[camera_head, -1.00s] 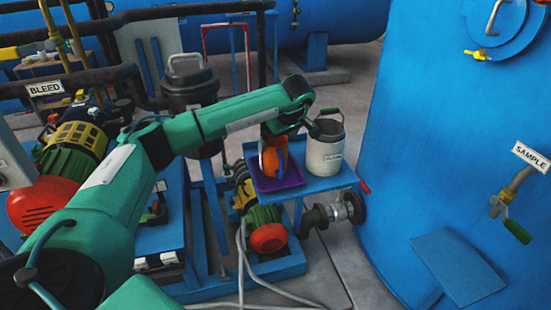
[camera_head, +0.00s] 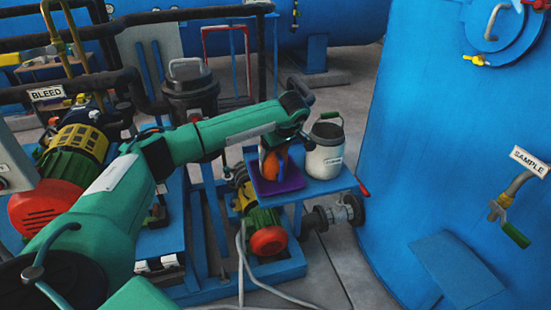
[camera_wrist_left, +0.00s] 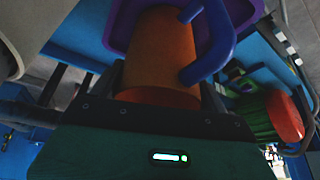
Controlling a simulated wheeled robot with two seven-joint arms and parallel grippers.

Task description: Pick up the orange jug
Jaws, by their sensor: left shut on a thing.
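The orange jug (camera_head: 270,164) stands over the purple tray (camera_head: 290,185) on a small blue table, partly hidden behind my left wrist. I cannot tell whether its base touches the tray. In the left wrist view the orange jug (camera_wrist_left: 160,52) fills the middle, with a blue-purple handle on its right side. My left gripper (camera_head: 280,142) is at the jug from above. In the left wrist view its dark fingers (camera_wrist_left: 160,88) sit on both sides of the jug, shut on it. My right gripper is not in view.
A white canister (camera_head: 324,152) with a dark open top stands close to the right of the jug. The large blue vessel (camera_head: 440,150) fills the right side. A dark lidded bin (camera_head: 190,88) and pumps with pipes lie to the left.

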